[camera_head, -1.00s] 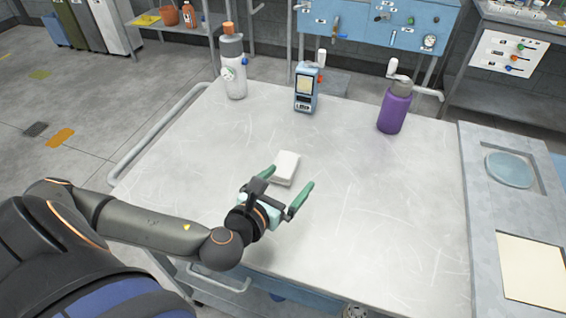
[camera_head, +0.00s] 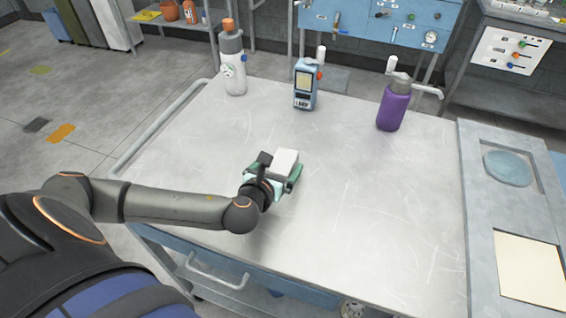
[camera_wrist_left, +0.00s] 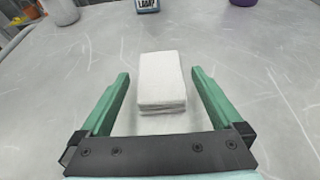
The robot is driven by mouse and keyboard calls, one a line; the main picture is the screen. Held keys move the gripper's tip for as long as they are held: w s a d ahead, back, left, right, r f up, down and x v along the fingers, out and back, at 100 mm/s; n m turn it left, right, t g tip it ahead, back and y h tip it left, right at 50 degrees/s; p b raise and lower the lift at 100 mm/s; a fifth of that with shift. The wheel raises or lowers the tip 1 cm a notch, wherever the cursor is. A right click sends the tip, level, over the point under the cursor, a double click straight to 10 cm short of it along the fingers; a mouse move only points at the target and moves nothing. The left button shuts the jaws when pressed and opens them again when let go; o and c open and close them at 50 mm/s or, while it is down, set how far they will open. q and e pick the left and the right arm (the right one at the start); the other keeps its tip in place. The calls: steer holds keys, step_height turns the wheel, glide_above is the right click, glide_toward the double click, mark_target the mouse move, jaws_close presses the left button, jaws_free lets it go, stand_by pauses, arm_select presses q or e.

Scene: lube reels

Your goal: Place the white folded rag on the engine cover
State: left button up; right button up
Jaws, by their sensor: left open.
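The white folded rag (camera_head: 285,160) lies flat on the worktop, a small stack of layers. In the left wrist view the rag (camera_wrist_left: 161,82) lies between the two green fingers, with a gap on each side. My left gripper (camera_head: 275,174) is open around it, low over the worktop, and partly hides it in the head view. My right gripper is not in view. I cannot identify an engine cover for certain in these frames.
A grey panel (camera_head: 480,200) with a round blue disc (camera_head: 508,168) and cream sheet (camera_head: 530,270) is at right. The worktop's middle is clear.

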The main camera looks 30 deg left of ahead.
arm_select(q)
steer(key=shift+x, duration=1.4)
steer(key=shift+c, duration=0.2)
steer(key=c, duration=1.4)
steer(key=shift+r, duration=0.15)
